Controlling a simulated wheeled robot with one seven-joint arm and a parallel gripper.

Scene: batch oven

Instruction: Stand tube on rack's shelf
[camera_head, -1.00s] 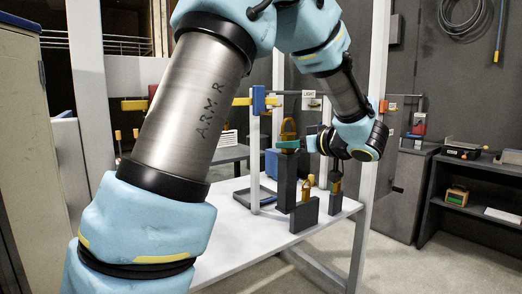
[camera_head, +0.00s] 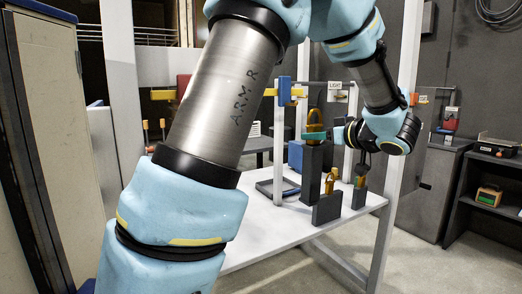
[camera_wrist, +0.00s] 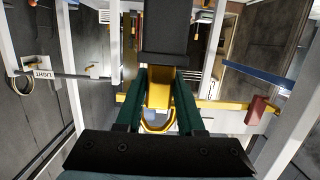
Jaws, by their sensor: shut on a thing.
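A tall dark square block (camera_head: 312,172) with a yellow loop handle (camera_head: 315,116) is what I take for the tube. It is upright over the white table (camera_head: 240,250); I cannot tell whether its bottom touches the top. My gripper (camera_head: 315,137) is shut on the yellow handle, its green fingers on both sides. In the wrist view my gripper (camera_wrist: 159,95) shows with yellow between its fingers, and the dark block (camera_wrist: 170,30) extends beyond them. I cannot tell which part is the rack's shelf.
Two shorter dark blocks with yellow tops, a front one (camera_head: 327,208) and a right one (camera_head: 360,195), stand close by on the table. A post with a blue clip (camera_head: 284,92) rises behind. A dark shelf unit (camera_head: 485,165) stands far right, a beige cabinet (camera_head: 45,130) left.

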